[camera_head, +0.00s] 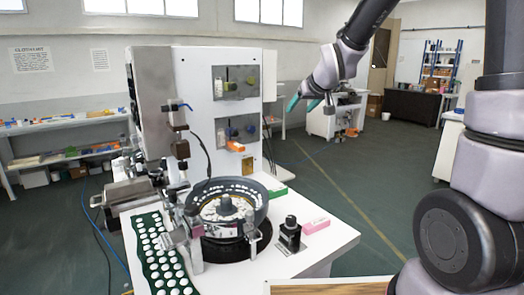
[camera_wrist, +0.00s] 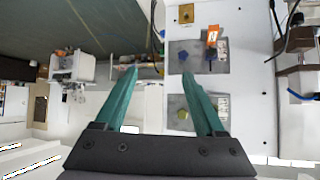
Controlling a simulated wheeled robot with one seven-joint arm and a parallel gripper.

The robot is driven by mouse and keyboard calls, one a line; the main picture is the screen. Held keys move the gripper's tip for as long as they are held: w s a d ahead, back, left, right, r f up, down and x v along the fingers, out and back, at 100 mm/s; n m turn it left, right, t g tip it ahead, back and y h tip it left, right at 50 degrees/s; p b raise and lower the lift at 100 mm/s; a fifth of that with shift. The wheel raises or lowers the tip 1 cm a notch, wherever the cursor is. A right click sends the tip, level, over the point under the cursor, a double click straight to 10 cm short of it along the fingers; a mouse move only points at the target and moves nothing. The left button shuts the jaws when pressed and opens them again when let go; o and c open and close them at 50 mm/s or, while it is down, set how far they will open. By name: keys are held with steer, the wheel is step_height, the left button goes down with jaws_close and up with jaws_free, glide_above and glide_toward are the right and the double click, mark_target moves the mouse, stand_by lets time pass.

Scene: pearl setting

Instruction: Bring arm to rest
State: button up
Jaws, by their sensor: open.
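My gripper (camera_head: 304,98) is raised in the air to the right of the white machine cabinet (camera_head: 208,110), above the level of the white work table (camera_head: 330,237). In the wrist view its two teal fingers (camera_wrist: 158,98) are spread apart with nothing between them. My arm comes down to it from the upper right in the head view. The cabinet's front, with grey panels and an orange part (camera_wrist: 212,36), shows beyond the fingers in the wrist view.
Shelves (camera_head: 70,145) stand at the left. Open floor lies to the right of the table.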

steer(key=s+d+r+m+g, duration=0.1)
steer(key=s+d, duration=0.3)
steer(key=s, duration=0.5)
steer(key=s+d+r+m+g, duration=0.1)
steer(key=s+d+r+m, duration=0.2)
steer(key=s, duration=0.6)
steer(key=s+d+r+m+h, duration=0.1)
steer(key=s+d+r+m, duration=0.2)
steer(key=s, duration=0.6)
steer(key=d, duration=0.2)
steer(key=shift+s+d+g, duration=0.3)
steer(key=shift+s+g, duration=0.1)
